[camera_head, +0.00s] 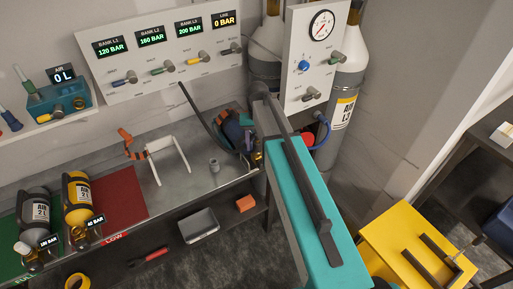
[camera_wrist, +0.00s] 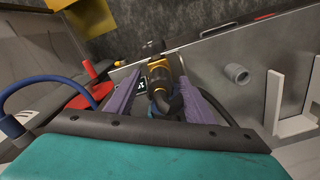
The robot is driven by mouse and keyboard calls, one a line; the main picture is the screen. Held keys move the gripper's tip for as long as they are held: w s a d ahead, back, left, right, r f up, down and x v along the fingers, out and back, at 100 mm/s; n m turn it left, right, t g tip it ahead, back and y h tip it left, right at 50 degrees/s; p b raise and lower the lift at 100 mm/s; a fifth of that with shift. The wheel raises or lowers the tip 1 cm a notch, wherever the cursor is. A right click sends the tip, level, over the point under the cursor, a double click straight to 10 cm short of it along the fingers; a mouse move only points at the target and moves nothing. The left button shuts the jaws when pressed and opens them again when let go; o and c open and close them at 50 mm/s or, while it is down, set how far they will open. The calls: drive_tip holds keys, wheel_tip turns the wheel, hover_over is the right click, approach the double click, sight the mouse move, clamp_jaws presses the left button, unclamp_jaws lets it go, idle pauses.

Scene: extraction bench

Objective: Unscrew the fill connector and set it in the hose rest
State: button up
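In the wrist view, the fill connector (camera_wrist: 160,78) is a dark fitting with a black hose, by a brass-coloured valve (camera_wrist: 157,65) and a small lit display (camera_wrist: 142,86). The two purple fingers of my gripper (camera_wrist: 160,82) stand on either side of it. They look apart, with gaps beside the connector; contact is hard to judge. In the head view, this spot is at the bench's right end, partly hidden by my teal arm. The hose rest appears to be the white frame (camera_head: 168,152) on the bench; its white posts also show in the wrist view (camera_wrist: 273,103).
A small grey cup-like part (camera_head: 214,165) stands between the white frame and the connector. An orange fitting (camera_head: 131,146) is at the frame's left. Two cylinders (camera_head: 77,197) lie on the left mats. A gauge panel (camera_head: 315,60) and tall cylinders (camera_head: 346,98) stand right.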

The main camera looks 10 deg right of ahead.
drive_tip(key=m, duration=1.6)
drive_tip(key=shift+m, duration=2.9)
